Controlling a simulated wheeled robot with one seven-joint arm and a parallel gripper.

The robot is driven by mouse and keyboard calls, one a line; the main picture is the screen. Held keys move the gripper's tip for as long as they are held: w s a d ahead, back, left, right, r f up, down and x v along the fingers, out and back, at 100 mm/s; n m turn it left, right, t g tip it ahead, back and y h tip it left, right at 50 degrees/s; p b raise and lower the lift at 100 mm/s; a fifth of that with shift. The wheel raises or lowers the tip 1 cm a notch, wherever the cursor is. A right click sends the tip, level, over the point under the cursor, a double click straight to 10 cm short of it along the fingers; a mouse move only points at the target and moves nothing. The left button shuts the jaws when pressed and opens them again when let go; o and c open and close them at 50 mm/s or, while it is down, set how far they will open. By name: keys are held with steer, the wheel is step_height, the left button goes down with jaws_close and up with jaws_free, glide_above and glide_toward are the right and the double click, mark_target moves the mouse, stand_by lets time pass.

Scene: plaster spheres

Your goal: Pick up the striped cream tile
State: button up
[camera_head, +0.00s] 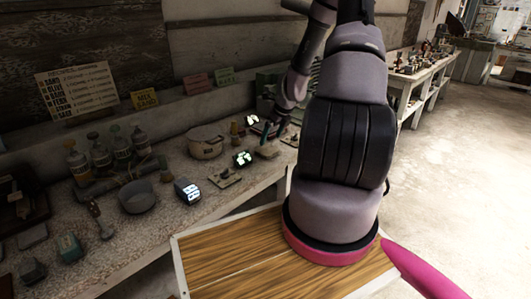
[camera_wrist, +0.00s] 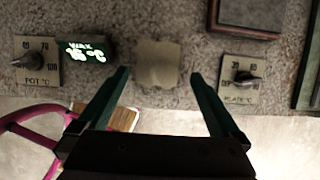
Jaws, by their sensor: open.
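A cream tile (camera_wrist: 158,63) lies flat on the speckled bench top (camera_wrist: 190,45) in the wrist view. Stripes cannot be made out on it at this size. My gripper (camera_wrist: 160,75) is open, with its two dark green fingers apart on either side of the tile's near end, and nothing is held. How high the fingertips are above the bench cannot be told. In the head view, a pale flat piece that looks like the same tile (camera_head: 269,152) lies near the bench's front edge, just below my gripper (camera_head: 275,134).
A lit wax display (camera_wrist: 86,50) and a pot dial (camera_wrist: 36,62) stand left of the tile. A plate dial (camera_wrist: 242,78) is to its right, with a framed dark block (camera_wrist: 248,14) behind. In the head view, a lidded pot (camera_head: 205,142) stands behind left.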

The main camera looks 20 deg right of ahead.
mark_target(266, 149)
steer(key=shift+s+x, duration=0.15)
steer(key=shift+x, duration=1.4)
steer(key=shift+s+x, duration=0.2)
steer(key=shift+x, duration=1.3)
steer(key=shift+f, duration=0.15)
steer(key=c, duration=1.3)
steer(key=shift+c, duration=0.2)
